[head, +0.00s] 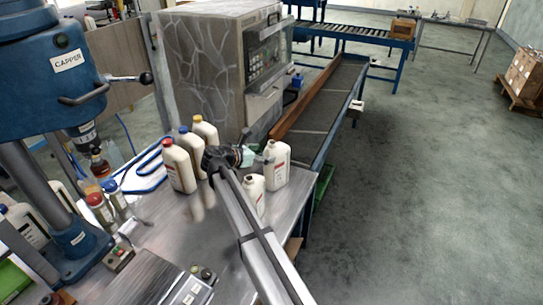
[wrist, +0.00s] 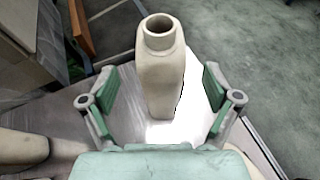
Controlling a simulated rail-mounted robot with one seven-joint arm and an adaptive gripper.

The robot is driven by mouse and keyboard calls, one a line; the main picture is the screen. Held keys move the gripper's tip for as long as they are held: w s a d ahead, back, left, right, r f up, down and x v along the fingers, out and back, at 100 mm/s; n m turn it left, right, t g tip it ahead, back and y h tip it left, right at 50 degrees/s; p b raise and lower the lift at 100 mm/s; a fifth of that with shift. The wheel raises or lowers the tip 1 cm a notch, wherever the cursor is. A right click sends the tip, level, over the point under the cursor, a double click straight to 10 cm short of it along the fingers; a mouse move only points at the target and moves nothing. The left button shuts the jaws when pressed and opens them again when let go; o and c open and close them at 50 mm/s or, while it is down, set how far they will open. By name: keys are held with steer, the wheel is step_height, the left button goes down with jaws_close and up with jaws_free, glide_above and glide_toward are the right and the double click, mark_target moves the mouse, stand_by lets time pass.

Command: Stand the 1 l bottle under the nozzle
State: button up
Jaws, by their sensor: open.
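An uncapped cream bottle (head: 277,165) stands upright on the steel table near its far right edge. A second uncapped cream bottle (head: 254,190) stands just in front of it, partly hidden by my arm. My gripper (head: 258,158) is at the left side of the farther bottle. In the wrist view my gripper (wrist: 160,88) is open, with one green-padded finger on each side of an uncapped bottle (wrist: 161,70); gaps show between pads and bottle. Which bottle is the 1 l one, I cannot tell. I cannot make out the nozzle.
Capped bottles with red (head: 180,168), blue (head: 187,142) and yellow (head: 205,133) caps stand left of my gripper. A grey machine with a keypad (head: 225,75) stands behind. The blue capper (head: 55,75) is at left. A conveyor (head: 325,105) runs away behind the table.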

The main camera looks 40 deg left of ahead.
steer(key=b+v, duration=0.1)
steer(key=v, duration=0.4)
steer(key=shift+s+a, duration=0.1)
steer(key=shift+s, duration=0.25)
steer(key=shift+r, duration=0.15)
